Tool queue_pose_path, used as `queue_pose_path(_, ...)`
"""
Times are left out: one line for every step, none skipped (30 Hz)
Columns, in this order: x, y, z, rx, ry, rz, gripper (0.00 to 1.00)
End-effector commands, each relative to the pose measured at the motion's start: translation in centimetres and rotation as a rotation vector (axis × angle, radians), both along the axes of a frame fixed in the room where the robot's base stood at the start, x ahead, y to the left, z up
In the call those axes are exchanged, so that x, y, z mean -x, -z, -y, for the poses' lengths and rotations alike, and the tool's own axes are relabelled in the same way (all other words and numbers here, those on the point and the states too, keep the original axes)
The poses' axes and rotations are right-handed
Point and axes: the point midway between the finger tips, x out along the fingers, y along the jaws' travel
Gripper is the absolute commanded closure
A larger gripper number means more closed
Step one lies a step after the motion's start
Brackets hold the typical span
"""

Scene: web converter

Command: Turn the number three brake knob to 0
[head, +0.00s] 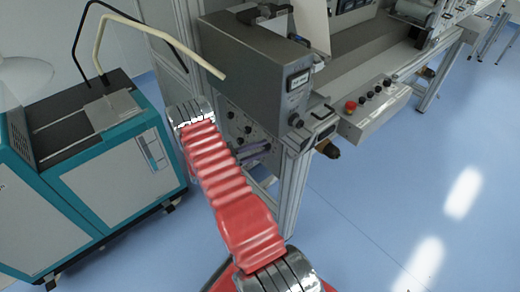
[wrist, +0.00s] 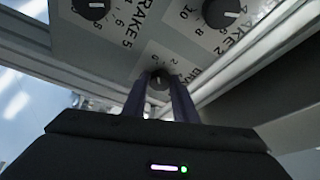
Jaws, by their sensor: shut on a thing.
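In the wrist view, my gripper (wrist: 159,84) has its two dark purple fingers on either side of a small black knob (wrist: 158,76), shut on it. The knob sits on a pale panel (wrist: 128,58) with printed numbers around it. Its label is partly hidden by a finger, so I cannot read its number. A knob labelled brake 5 (wrist: 90,8) is at upper left, and one labelled brake 2 (wrist: 222,10) is at upper right. In the head view, my red arm reaches to the front of the grey machine and hides part of the knob panel.
Metal frame rails border the panel in the wrist view. In the head view, a grey box (head: 258,65) overhangs the panel area. A teal cabinet (head: 110,185) stands at left. A control box with a red button (head: 351,106) is at right. The blue floor at right is clear.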

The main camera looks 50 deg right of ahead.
Motion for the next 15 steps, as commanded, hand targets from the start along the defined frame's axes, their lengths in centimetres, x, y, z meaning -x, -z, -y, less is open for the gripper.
queue_pose_path(-0.17,0.27,-0.04,-0.01,-0.007,-0.025,0.97)
queue_pose_path(-0.15,0.27,-0.05,-0.014,-0.007,-0.041,0.97)
queue_pose_path(-0.14,0.28,-0.05,-0.018,-0.007,-0.06,0.97)
queue_pose_path(-0.14,0.29,-0.05,-0.021,-0.007,-0.074,0.97)
queue_pose_path(-0.14,0.3,-0.06,-0.023,-0.007,-0.084,0.97)
queue_pose_path(-0.13,0.32,-0.06,-0.027,-0.008,-0.099,0.97)
queue_pose_path(-0.12,0.33,-0.07,-0.03,-0.007,-0.108,0.97)
queue_pose_path(-0.11,0.33,-0.07,-0.03,-0.007,-0.115,0.97)
queue_pose_path(-0.1,0.34,-0.08,-0.032,-0.007,-0.123,0.97)
queue_pose_path(-0.09,0.34,-0.09,-0.034,-0.007,-0.128,0.97)
queue_pose_path(-0.08,0.34,-0.09,-0.034,-0.007,-0.133,0.97)
queue_pose_path(-0.07,0.34,-0.1,-0.036,-0.005,-0.137,0.97)
queue_pose_path(-0.06,0.34,-0.1,-0.036,-0.005,-0.14,0.97)
queue_pose_path(-0.05,0.35,-0.11,-0.036,-0.006,-0.141,0.97)
queue_pose_path(-0.04,0.34,-0.12,-0.037,-0.006,-0.142,0.97)
